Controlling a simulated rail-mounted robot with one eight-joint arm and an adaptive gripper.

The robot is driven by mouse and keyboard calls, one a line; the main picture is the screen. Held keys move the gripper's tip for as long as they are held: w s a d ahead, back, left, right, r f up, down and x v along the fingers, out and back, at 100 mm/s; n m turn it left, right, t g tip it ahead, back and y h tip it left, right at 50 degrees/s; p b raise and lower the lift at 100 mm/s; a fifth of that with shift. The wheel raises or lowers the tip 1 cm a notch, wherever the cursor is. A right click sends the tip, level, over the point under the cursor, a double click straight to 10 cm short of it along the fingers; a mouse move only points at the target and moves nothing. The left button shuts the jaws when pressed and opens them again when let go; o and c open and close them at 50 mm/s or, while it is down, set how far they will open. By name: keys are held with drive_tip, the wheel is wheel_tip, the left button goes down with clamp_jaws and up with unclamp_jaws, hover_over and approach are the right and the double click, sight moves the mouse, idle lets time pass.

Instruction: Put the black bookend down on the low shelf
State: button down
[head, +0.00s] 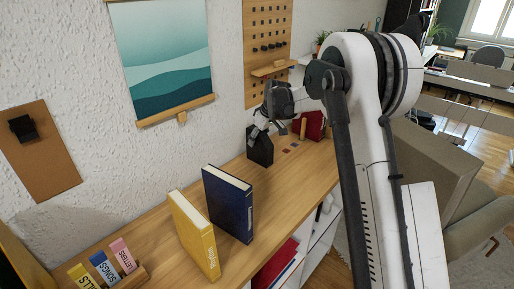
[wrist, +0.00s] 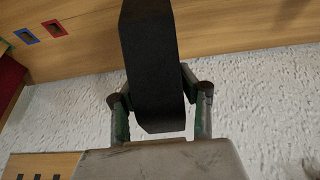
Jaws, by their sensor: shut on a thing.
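My gripper (head: 264,131) is shut on the black bookend (head: 260,150), with a finger on each side of it. The bookend is upright over the back part of the low wooden shelf (head: 290,185), behind the blue book. I cannot tell whether its base touches the wood. In the wrist view the bookend (wrist: 150,55) fills the space between the fingers, with the shelf top beyond it. My arm hides part of the shelf's right end.
A dark blue book (head: 228,205) and a yellow book (head: 195,235) stand upright nearer. Small coloured squares (head: 291,147) and a red object (head: 312,125) are right of the bookend. Label blocks (head: 105,265) stand at the near left. A pegboard (head: 268,50) hangs on the wall behind.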

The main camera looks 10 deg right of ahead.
sight(257, 148)
drive_tip(key=shift+w+d+f, duration=0.1)
drive_tip(key=shift+w+f, duration=0.05)
drive_tip(key=shift+f, duration=1.9)
drive_tip(key=shift+f, duration=0.35)
drive_tip(key=c, duration=1.2)
unclamp_jaws()
drive_tip(key=shift+o, duration=0.2)
